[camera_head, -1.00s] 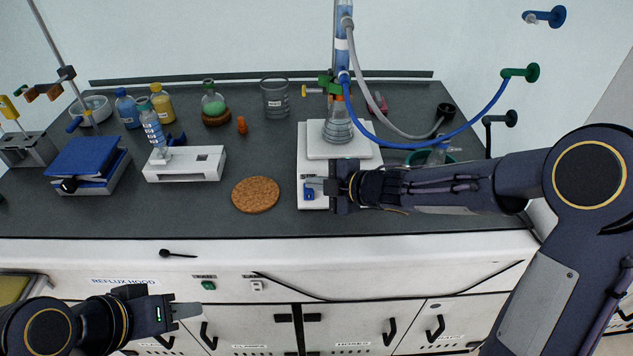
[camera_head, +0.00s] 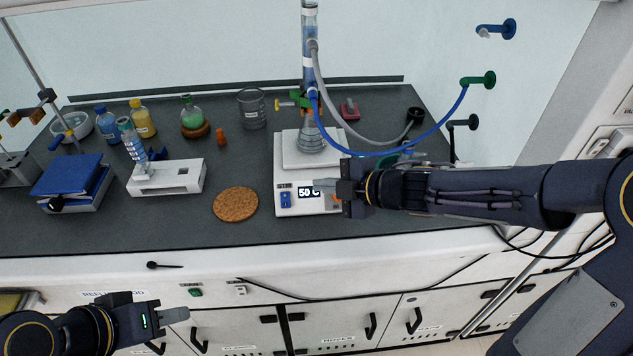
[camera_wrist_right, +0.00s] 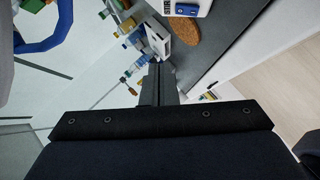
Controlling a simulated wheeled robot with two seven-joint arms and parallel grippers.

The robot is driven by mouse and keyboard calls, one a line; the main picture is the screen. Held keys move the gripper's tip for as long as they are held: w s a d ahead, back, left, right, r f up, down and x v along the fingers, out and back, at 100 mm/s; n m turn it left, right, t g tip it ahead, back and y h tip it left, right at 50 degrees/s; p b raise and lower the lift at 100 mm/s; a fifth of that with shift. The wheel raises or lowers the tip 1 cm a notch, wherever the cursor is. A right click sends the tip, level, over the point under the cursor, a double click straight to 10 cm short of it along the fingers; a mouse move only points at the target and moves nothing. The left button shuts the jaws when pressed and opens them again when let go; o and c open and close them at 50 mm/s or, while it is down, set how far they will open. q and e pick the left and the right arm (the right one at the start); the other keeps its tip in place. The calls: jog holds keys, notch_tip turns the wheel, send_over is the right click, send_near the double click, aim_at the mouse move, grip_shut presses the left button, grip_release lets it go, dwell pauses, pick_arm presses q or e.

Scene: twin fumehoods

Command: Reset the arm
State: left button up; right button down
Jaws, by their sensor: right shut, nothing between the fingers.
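My right gripper (camera_head: 326,186) is shut and empty. In the head view its fingertips are in front of the right side of the white hotplate (camera_head: 283,205), whose display reads about 50 C; I cannot tell whether they touch it. In the right wrist view the shut fingers (camera_wrist_right: 158,75) point toward the bench, and the hotplate's corner with its blue switch (camera_wrist_right: 187,10) shows at the top. My left gripper (camera_head: 176,315) is at the lower left, in front of the cabinets below the bench. Its jaw opening cannot be made out.
A flask (camera_head: 309,138) with a column and hoses stands on the hotplate. A cork mat (camera_head: 236,204), a white device (camera_head: 165,180), a blue-topped stand (camera_head: 68,176) and bottles (camera_head: 143,120) are further left. A blue hose (camera_head: 440,128) arches above the right arm. The front bench strip is mostly clear.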

dwell(0.4)
jog(key=d+r+m+t+h, duration=0.4)
jog(key=d+m+h, duration=0.2)
jog(key=d+m, duration=0.45)
jog(key=s+d+m+g+h, duration=0.2)
jog(key=s+d+m+h, duration=0.1)
jog(key=s+d+m, duration=0.45)
jog(key=s+a+f+m+g+y, duration=0.1)
jog(key=s+a+f+m+g, duration=0.1)
jog(key=s, duration=0.6)
jog(key=s+a+f+m+g+y, duration=0.1)
jog(key=s+m, duration=0.3)
jog(key=s, duration=0.5)
jog(key=shift+s+a+f+g+y, duration=0.3)
jog(key=shift+a+f+g+y, duration=0.1)
jog(key=shift+a+f+g, duration=0.15)
